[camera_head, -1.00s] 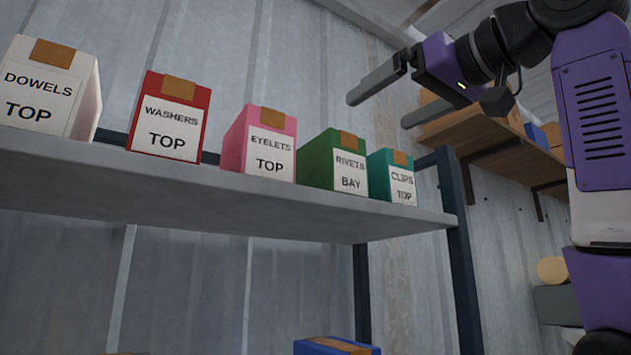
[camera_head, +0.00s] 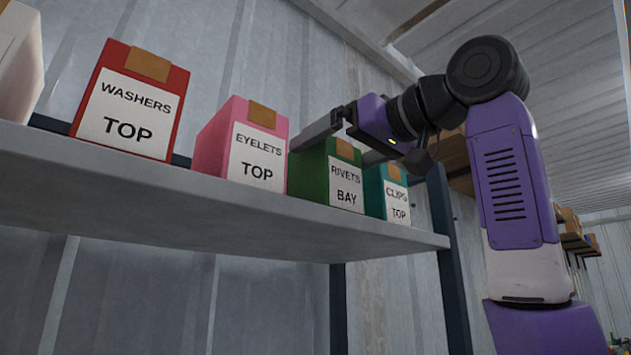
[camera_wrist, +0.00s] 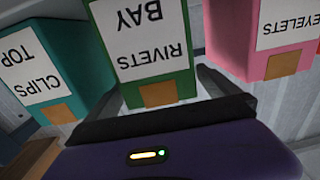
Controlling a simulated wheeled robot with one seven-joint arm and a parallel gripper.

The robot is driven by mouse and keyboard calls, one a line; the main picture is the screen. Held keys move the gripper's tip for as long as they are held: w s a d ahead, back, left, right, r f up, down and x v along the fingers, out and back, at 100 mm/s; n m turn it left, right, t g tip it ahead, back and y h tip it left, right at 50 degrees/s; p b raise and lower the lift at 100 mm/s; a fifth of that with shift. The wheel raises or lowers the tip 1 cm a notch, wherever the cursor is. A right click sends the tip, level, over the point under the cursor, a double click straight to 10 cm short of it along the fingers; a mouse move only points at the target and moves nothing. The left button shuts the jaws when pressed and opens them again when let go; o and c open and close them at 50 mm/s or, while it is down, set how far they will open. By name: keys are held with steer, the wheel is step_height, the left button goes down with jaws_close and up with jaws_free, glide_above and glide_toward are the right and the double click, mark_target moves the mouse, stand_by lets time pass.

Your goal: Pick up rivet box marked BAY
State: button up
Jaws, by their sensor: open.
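The green rivet box (camera_head: 322,174) stands upright on the shelf, with a white label reading RIVETS BAY and a tan patch at its top. My gripper (camera_head: 347,140) is open at the top of this box in the head view. One finger shows at the box's upper left, near the pink box; the other is mostly hidden behind the boxes. In the wrist view the green box (camera_wrist: 145,75) appears upside down in front of my open gripper (camera_wrist: 165,105), between the two fingers. I cannot tell whether the fingers touch it.
The pink EYELETS box (camera_head: 212,142) stands close on the left and the teal CLIPS box (camera_head: 374,188) close on the right. The red WASHERS box (camera_head: 163,72) is further left. The grey shelf (camera_head: 200,208) has a dark post (camera_head: 448,260) at its right end.

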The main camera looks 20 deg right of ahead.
steer(key=shift+p+x, duration=0.7)
steer(key=shift+x, duration=1.25)
steer(key=shift+f, duration=0.15)
steer(key=c, duration=2)
steer(key=shift+s, duration=0.1)
steer(key=shift+c, duration=0.6)
